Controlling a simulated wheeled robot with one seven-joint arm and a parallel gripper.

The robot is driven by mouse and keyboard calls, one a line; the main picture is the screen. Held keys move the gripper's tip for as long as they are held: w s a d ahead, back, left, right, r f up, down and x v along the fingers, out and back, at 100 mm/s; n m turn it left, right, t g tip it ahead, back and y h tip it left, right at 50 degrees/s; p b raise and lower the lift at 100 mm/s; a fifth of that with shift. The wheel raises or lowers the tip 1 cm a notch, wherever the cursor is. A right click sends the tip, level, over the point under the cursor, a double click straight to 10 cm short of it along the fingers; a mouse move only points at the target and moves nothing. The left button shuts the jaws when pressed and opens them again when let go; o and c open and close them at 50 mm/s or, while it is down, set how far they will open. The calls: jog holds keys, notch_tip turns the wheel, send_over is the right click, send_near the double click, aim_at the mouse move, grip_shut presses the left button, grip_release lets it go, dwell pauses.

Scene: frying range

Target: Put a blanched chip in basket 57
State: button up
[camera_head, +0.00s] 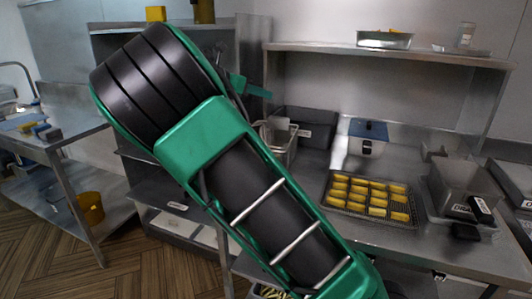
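Several yellow blocks that look like the blanched chips (373,187) lie in rows on a dark wire rack (326,204) on the steel counter. A wire basket (281,146) stands on the counter left of the rack, partly behind my arm. A metal basket or bin (465,178) with a dark handle stands right of the rack. The tags here are too small to read, so I cannot tell which basket is 57. My green and black arm crosses the middle of the view. A green part (250,88) behind it may belong to my gripper; its fingers cannot be made out.
A dark bin (305,128) and a blue-and-white box (367,137) stand at the back of the counter. A shelf (400,53) above holds a tray (384,40) and a clear container (464,36). A steel table (62,135) and yellow bucket (91,208) are at left.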

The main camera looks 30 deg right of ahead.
jog(key=v, duration=0.5)
jog(key=shift+a, duration=0.3)
jog(key=shift+s+d, duration=0.1)
jog(key=s+d+f+m+g+y, duration=0.4)
jog(key=s+d+f+m+y, duration=0.3)
jog(key=s+d+f+m, duration=0.75)
jog(key=s+f+m+y, duration=0.1)
jog(key=s+f, duration=0.1)
jog(key=s, duration=0.2)
jog(key=s+a+f+m+y, duration=0.1)
jog(key=s+f, duration=0.1)
jog(key=s, duration=0.3)
jog(key=s+f+m+y, duration=0.1)
jog(key=s+f+y, duration=0.1)
jog(key=s, duration=0.3)
jog(key=shift+a+f+m, duration=0.1)
jog(key=shift+a+m, duration=0.05)
jog(key=shift+m, duration=0.1)
jog(key=s+a+f+m+y, duration=0.1)
jog(key=s+a+m, duration=0.3)
jog(key=s, duration=0.3)
jog(key=s+a+f+m+t+y, duration=0.1)
jog(key=s+a+m, duration=0.4)
jog(key=s, duration=0.3)
jog(key=shift+s+a+f, duration=0.2)
jog(key=shift+f, duration=0.2)
